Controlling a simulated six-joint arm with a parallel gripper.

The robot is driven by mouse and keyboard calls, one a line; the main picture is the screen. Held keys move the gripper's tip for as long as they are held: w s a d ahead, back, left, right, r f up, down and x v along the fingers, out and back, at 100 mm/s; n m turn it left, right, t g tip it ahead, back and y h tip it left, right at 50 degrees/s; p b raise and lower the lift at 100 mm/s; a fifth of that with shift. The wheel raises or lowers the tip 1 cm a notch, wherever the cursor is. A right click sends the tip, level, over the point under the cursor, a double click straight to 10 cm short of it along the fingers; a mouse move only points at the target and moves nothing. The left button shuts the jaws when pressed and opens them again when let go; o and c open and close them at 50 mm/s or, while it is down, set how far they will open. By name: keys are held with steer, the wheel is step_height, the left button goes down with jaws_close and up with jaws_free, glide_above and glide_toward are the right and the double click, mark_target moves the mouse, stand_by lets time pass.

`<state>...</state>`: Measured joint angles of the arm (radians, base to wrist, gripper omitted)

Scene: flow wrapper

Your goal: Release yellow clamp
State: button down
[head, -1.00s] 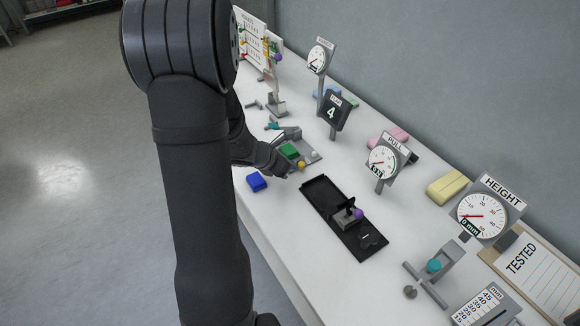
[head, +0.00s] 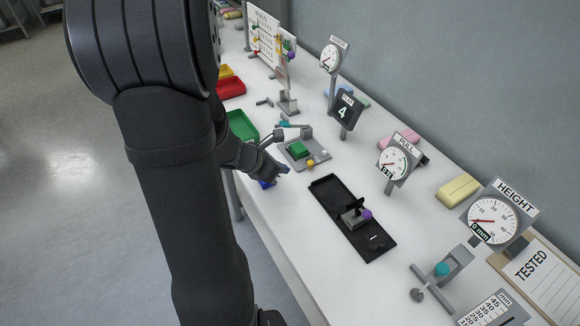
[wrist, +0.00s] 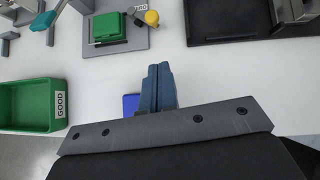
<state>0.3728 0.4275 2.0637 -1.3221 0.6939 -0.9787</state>
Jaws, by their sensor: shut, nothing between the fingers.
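A small yellow ball-shaped knob (head: 310,163) sits at the near corner of a grey fixture plate (head: 322,154) that carries a green block (head: 299,149). In the wrist view the yellow knob (wrist: 152,18) is at the top, beside the green block (wrist: 107,27). It is the only yellow part I see on the fixture; whether it is clamped cannot be told. My gripper (head: 285,169) is shut and empty, apart from the knob and on its near side. In the wrist view its blue-grey fingertips (wrist: 158,68) lie together over bare table, below the knob.
A blue block (wrist: 130,104) lies beside and partly under my gripper. A green bin labelled GOOD (wrist: 30,105) stands left. A long black tray (head: 325,186) with a purple-knobbed device lies right of the fixture. White table between is clear.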

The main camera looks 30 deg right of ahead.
mark_target(310, 161)
steer(key=shift+s+v, duration=0.2)
steer(key=shift+v, duration=1.15)
steer(key=shift+s+v, duration=0.2)
steer(key=shift+v, duration=1.1)
steer(key=shift+d, duration=0.15)
steer(key=x, duration=0.5)
steer(key=w+x, duration=0.1)
steer(key=x, duration=0.2)
steer(key=shift+w+f, duration=0.1)
steer(key=shift+f, duration=0.2)
steer(key=shift+w+d+f+m+g, duration=0.2)
steer(key=shift+w+d, duration=0.2)
steer(key=shift+d, duration=0.2)
steer(key=shift+w+d+f+m+g, duration=0.1)
steer(key=shift+w+d+f+m, duration=0.1)
steer(key=shift+w+d, duration=0.35)
steer(key=shift+w+d+m+g, duration=0.3)
steer(key=shift+d+m+g, duration=0.1)
steer(key=shift+m, duration=0.2)
steer(key=shift+w+m+g, duration=0.65)
steer(key=shift+m+g, duration=0.05)
steer(key=shift+m, duration=0.2)
steer(key=shift+s, duration=0.1)
